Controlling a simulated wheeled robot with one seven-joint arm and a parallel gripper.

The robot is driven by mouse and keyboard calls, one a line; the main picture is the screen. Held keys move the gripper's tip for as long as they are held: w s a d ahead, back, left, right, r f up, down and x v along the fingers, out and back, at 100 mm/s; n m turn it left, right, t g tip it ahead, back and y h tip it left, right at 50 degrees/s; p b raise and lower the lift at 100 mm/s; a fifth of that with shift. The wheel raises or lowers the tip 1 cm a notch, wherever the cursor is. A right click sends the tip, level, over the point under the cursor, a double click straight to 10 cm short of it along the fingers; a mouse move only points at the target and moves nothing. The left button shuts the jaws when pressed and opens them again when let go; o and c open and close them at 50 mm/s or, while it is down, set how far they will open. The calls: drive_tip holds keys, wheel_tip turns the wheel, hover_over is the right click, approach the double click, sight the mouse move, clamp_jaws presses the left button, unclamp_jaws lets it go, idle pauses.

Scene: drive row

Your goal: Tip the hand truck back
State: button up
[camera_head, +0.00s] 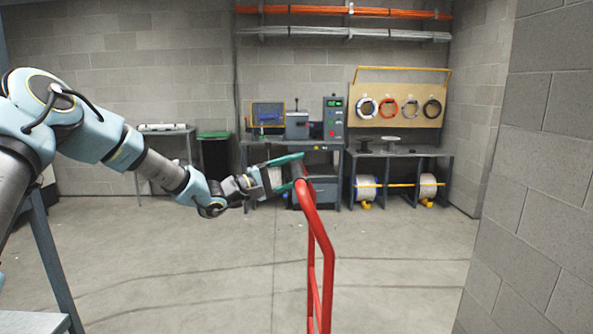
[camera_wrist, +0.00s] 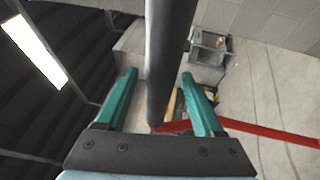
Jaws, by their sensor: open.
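The red hand truck (camera_head: 327,265) stands in front of me in the head view. Its tubular frame rises from the bottom edge and bends at the top into a dark handle grip (camera_head: 299,171). My gripper (camera_head: 296,172), with green fingers, is at that grip, coming from the left. In the wrist view the dark grip (camera_wrist: 168,55) runs between the two fingers of my gripper (camera_wrist: 159,75), with a gap on each side. The fingers are open around it and not closed on it. The hand truck's lower part and base are out of view.
A block wall (camera_head: 545,150) stands close on the right. At the back are a workbench with machines (camera_head: 313,147), a bench with cable reels (camera_head: 402,154), a dark bin with a green lid (camera_head: 214,152) and a small table (camera_head: 165,131). The concrete floor between is clear.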

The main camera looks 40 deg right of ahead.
drive_tip(key=shift+c, duration=0.3)
clamp_jaws()
idle(1.0)
